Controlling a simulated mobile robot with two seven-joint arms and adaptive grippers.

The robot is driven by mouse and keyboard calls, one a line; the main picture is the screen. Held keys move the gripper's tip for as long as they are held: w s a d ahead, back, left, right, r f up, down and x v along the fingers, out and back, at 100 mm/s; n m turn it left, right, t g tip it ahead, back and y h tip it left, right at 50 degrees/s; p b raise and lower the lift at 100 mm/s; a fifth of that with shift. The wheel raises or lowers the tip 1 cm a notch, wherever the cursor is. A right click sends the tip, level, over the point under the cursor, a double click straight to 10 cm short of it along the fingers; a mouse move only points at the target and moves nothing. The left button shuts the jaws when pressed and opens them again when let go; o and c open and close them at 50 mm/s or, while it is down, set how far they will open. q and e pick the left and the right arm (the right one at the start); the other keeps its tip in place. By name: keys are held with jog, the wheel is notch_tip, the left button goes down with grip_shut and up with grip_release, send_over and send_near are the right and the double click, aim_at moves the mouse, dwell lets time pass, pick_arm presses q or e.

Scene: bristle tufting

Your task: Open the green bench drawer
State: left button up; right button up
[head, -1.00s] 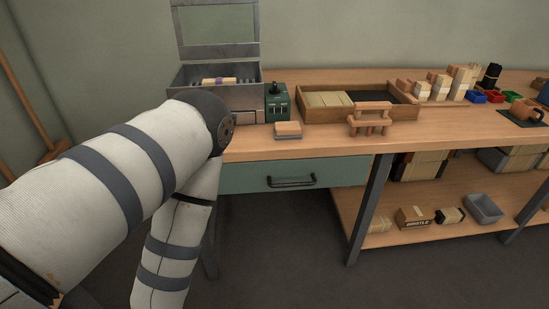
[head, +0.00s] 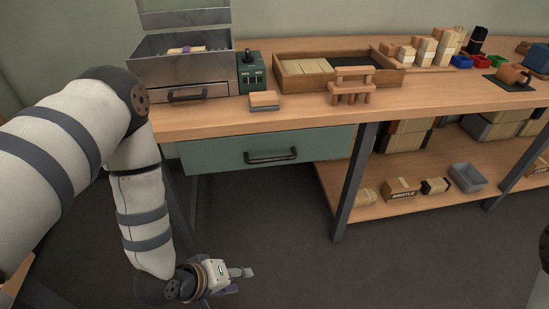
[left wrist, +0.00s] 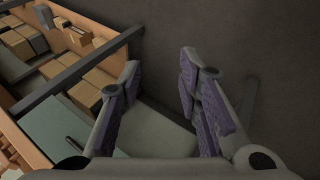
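The green bench drawer (head: 215,157) is under the left part of the bench top in the head view, its front flush and shut. Its dark bar handle (head: 270,157) runs across the middle of the front. My left gripper (head: 249,272) is low in front of the bench, below the drawer and apart from it. In the left wrist view my left gripper (left wrist: 160,62) is open and empty, its purple-padded fingers spread. The green drawer front (left wrist: 55,122) and its handle (left wrist: 74,143) also show there at the lower left. My right gripper is out of view.
The wooden bench top (head: 430,110) carries a metal bin (head: 185,70), a green control box (head: 252,75) and a wooden tray (head: 320,75). A dark bench leg (head: 352,185) stands right of the drawer. The floor (head: 280,240) before the drawer is clear.

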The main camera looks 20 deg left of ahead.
pick_arm(q)
jog(key=w+a+n+t+b, duration=0.2)
jog(key=w+n+t, duration=0.2)
jog(key=w, duration=0.6)
jog(key=n+t+h+b, duration=0.1)
jog(key=n+t, duration=0.3)
jog(key=t, duration=0.2)
send_near(271, 161)
jog(key=shift+g+h, duration=0.3)
jog(key=x, duration=0.3)
jog(key=b+x, duration=0.1)
jog(key=x, duration=0.6)
jog(key=shift+w+a+r, duration=0.1)
jog(key=shift+a+r, duration=0.05)
jog(key=shift+a, duration=0.1)
jog(key=shift+w+d+b, duration=0.2)
jog(key=shift+w+b, duration=0.1)
jog(key=shift+w, duration=0.25)
grip_shut()
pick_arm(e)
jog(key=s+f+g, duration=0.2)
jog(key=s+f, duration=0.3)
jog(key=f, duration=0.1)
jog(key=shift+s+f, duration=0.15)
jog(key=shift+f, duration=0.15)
